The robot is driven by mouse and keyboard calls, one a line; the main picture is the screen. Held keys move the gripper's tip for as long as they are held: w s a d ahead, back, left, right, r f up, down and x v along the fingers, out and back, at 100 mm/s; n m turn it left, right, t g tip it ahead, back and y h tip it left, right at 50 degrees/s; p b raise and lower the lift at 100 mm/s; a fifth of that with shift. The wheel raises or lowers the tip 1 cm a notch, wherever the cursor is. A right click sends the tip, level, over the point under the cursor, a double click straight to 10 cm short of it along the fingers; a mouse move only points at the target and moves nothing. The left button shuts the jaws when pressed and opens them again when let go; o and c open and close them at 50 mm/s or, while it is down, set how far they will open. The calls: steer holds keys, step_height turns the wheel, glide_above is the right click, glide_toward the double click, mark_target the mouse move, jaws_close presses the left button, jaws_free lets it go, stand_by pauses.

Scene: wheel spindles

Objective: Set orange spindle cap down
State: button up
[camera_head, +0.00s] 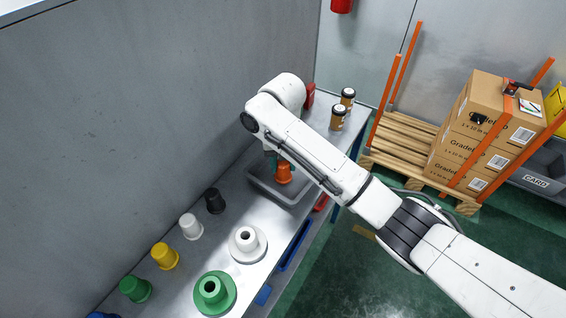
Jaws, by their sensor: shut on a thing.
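The orange spindle cap (283,173) is held upright at my gripper (279,162), over or inside a grey tray (262,188) on the bench. My gripper is shut on the cap. My arm hides much of the gripper and the right part of the tray. Whether the cap's bottom touches the tray floor cannot be told.
On the bench stand a black cap (214,201), white cap (191,226), yellow cap (165,256), green cap (135,289), white spindle (247,244) and green spindle (214,292). A wall (130,120) borders the left.

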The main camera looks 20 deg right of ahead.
steer(key=shift+f, duration=0.4)
steer(key=shift+f, duration=0.1)
steer(key=shift+f, duration=0.15)
steer(key=o, duration=1.1)
steer(key=shift+c, duration=0.2)
step_height(320, 180, up, 12)
steer(key=shift+f+p, duration=0.1)
steer(key=shift+p, duration=0.55)
steer(key=shift+r, duration=0.4)
